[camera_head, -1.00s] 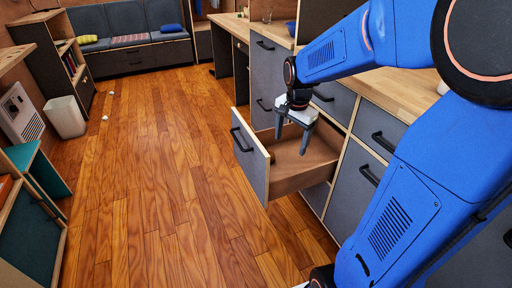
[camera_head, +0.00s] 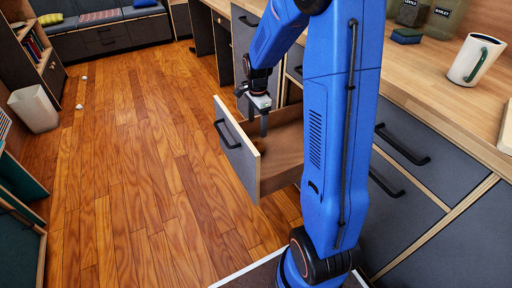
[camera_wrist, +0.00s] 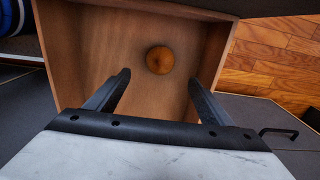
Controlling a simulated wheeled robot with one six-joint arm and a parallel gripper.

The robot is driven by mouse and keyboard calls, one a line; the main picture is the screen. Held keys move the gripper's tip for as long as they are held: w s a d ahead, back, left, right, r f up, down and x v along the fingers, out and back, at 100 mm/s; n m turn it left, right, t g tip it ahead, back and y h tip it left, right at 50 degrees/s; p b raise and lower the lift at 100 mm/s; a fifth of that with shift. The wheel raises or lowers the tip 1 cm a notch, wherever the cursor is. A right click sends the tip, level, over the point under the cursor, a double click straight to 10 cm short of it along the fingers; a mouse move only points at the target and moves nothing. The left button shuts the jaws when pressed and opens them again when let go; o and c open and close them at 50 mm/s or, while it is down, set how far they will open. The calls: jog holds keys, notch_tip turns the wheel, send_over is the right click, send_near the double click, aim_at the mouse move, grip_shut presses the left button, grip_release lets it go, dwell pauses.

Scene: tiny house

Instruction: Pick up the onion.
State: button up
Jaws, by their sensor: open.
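The onion (camera_wrist: 160,60) is a round orange-brown ball lying on the floor of an open wooden drawer (camera_wrist: 85,50), seen in the wrist view. It lies beyond my fingertips and between their lines, not touched by them. My gripper (camera_wrist: 160,82) is open and empty. In the head view my gripper (camera_head: 257,128) points down over the open drawer (camera_head: 238,150), which has a grey front and a black handle. The onion is hidden in the head view by the drawer front and my arm.
Grey cabinets (camera_head: 420,190) with black handles stand right of the drawer. A white bin (camera_head: 34,108) stands far left. The wooden floor (camera_head: 130,190) is mostly clear.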

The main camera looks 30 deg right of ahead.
aim_at(257, 141)
notch_tip(257, 141, down, 12)
jog(key=shift+a+r, duration=0.1)
dwell(0.5)
jog(key=c, duration=1.2)
